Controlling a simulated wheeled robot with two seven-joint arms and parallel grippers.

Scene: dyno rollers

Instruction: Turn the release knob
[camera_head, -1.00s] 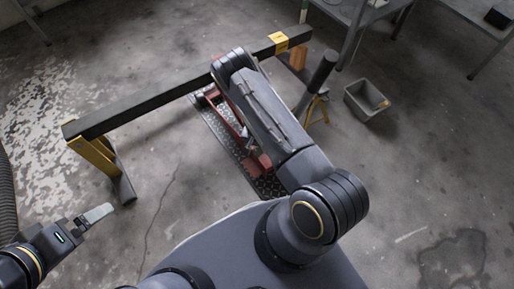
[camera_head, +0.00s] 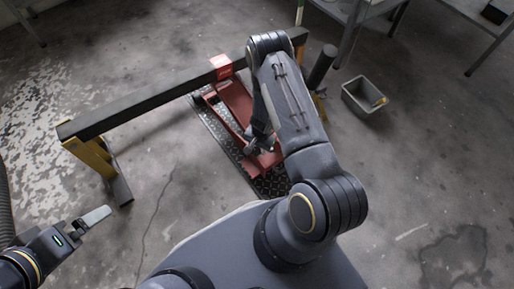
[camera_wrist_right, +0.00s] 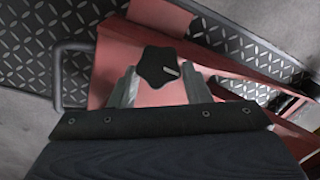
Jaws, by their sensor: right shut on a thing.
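My left gripper (camera_head: 96,216) is at the lower left, away from the jack, seen edge-on.
A grey bin (camera_head: 363,98) stands right of the jack. A dark handle loop (camera_wrist_right: 62,75) is left of the knob.

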